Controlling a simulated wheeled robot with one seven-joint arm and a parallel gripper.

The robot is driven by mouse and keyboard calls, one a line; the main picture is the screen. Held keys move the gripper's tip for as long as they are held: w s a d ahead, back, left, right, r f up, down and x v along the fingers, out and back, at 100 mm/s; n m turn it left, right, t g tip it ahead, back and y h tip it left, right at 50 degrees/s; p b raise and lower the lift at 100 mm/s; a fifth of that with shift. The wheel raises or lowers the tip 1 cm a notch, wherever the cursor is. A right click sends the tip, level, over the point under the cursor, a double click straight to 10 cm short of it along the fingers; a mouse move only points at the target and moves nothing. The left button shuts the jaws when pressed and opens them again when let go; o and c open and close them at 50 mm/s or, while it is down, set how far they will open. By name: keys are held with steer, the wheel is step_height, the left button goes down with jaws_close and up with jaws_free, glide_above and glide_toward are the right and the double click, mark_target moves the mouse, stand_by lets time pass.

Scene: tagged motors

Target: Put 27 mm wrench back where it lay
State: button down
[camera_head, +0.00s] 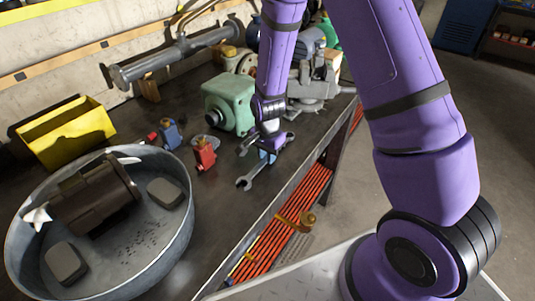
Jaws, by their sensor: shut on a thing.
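My gripper (267,143) hangs down at the front edge of the dark workbench (215,240), at the lower end of my purple arm, shut on a wrench. A grey open-ended wrench (256,171) slants from lower left to upper right just below the gripper. A second grey jaw end (244,149) shows left of the gripper; I cannot tell whether it belongs to another wrench. Size marks are too small to read. The fingertips are partly hidden, and I cannot tell whether the held wrench touches the bench. A small blue patch shows by the fingers.
A green motor housing (229,104) stands behind the gripper. A red part (204,154) and a blue part (170,134) stand to the left. A round metal tub (184,238) holds a dark motor. A yellow bin (67,138) is farther left. Orange rods (300,205) lie below the bench edge.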

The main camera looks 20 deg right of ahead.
steer(key=c, duration=0.9)
jaws_free()
steer(key=s+d+r+n+t, duration=0.1)
steer(key=s+r+n, duration=0.15)
steer(key=r, duration=0.75)
steer(key=s+d+r+n+t, duration=0.1)
steer(key=s+d+r, duration=0.15)
steer(key=r, duration=0.75)
steer(key=s+r+n, duration=0.2)
steer(key=s+r, duration=0.2)
steer(key=r, duration=0.5)
steer(key=s+d+r+n+t, duration=0.1)
steer(key=s+r+n, duration=0.1)
steer(key=s, duration=0.3)
steer(key=s+d+r+n+t, duration=0.1)
steer(key=s+r, duration=0.3)
steer(key=s, duration=0.1)
steer(key=s+d+r+n+t, duration=0.1)
steer(key=s+r+n, duration=0.1)
steer(key=s, duration=0.4)
steer(key=shift+d+r+n, duration=0.3)
steer(key=shift+r+n, duration=0.05)
steer(key=shift+r, duration=0.5)
